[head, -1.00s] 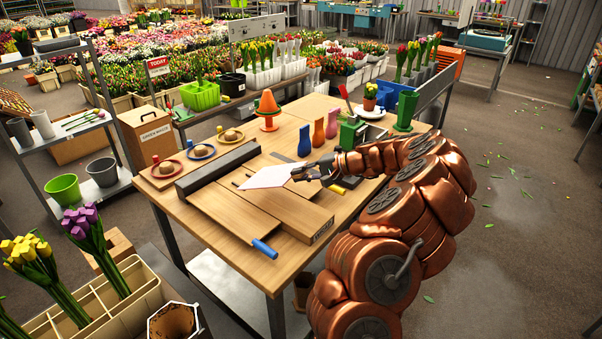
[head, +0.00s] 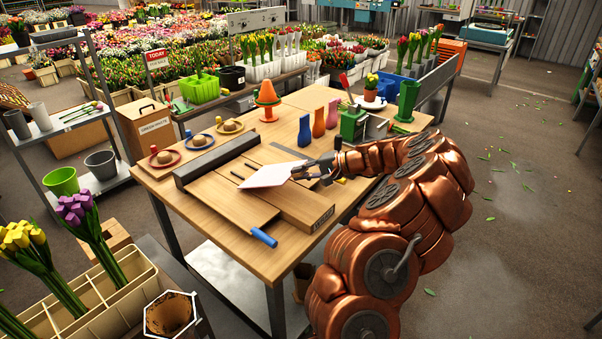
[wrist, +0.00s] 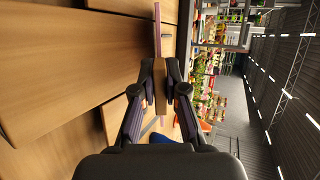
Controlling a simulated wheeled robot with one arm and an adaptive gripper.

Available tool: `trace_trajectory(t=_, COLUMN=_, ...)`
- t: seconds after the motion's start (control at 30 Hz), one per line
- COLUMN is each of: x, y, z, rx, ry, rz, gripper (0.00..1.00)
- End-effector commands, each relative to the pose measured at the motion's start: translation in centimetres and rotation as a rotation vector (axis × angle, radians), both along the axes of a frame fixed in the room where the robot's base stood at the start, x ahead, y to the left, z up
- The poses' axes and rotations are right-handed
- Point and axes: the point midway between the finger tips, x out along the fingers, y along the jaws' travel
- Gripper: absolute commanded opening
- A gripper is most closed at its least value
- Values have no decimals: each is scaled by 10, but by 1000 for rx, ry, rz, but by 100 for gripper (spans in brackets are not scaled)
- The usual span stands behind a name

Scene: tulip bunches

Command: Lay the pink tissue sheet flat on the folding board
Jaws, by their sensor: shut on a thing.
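The pale pink tissue sheet (head: 268,176) is held out above the wooden folding board (head: 222,203), toward its right half. My gripper (head: 303,171) is shut on the sheet's right end, and the rest of the sheet reaches left. In the wrist view the fingers (wrist: 160,85) close on a small tan piece. The sheet (wrist: 158,28) shows there nearly edge-on as a thin pink strip, apart from the board's wooden surface (wrist: 70,60). The head view does not show clearly how far the sheet is above the board.
A dark grey bar (head: 215,160) runs along the board's far left edge. A blue handle (head: 263,237) sticks out at the front. Plates (head: 166,158) lie at the back left.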

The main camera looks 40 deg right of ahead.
Motion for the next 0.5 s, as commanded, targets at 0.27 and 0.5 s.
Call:
trace_trajectory(t=0.27, x=0, y=0, z=-4, rx=0, ry=0, rz=0, gripper=0)
trace_trajectory(t=0.5, x=0, y=0, z=-8, rx=0, ry=0, rz=0, gripper=0)
